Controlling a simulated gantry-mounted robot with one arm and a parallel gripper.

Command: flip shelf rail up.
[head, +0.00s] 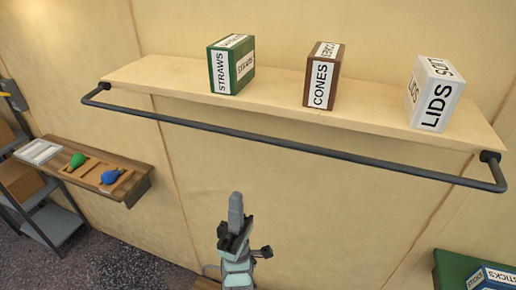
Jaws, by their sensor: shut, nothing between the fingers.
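The shelf rail (290,147) is a dark grey bar with bent ends on two dark pivots at the shelf's ends. It hangs out in front of the wooden shelf (280,100), with its long bar lower than the shelf's front edge in the picture. My gripper (236,197) is below the rail, near the middle of the view, pointing up. Its fingers are shut and empty, and they appear apart from the rail.
On the shelf stand a green STRAWS box (232,65), a brown CONES box (323,75) and a white LIDS box (434,93). A small wooden ledge (130,187) with a green and a blue item is at left. A green surface (450,272) is at lower right.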

